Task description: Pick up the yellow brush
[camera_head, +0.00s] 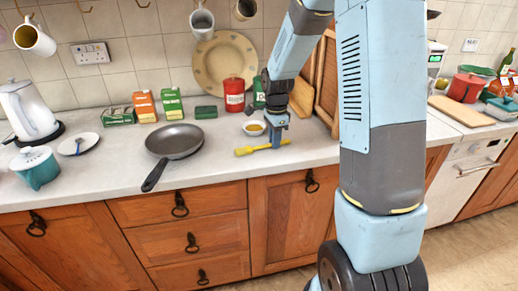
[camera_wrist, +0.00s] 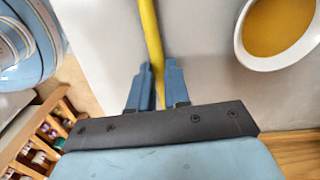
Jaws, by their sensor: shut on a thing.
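The yellow brush (camera_head: 262,147) lies along the worktop near its front edge in the head view, with its wider end to the left. My gripper (camera_head: 277,142) points down at the brush's right part. In the wrist view the yellow brush handle (camera_wrist: 152,40) runs between the two blue fingers of my gripper (camera_wrist: 158,88), which are shut on it. The brush's wider end is out of the wrist view. I cannot tell whether the brush touches the worktop.
A dark frying pan (camera_head: 174,141) is to the left. A red canister (camera_head: 234,95) and wooden boards (camera_head: 326,80) stand behind.

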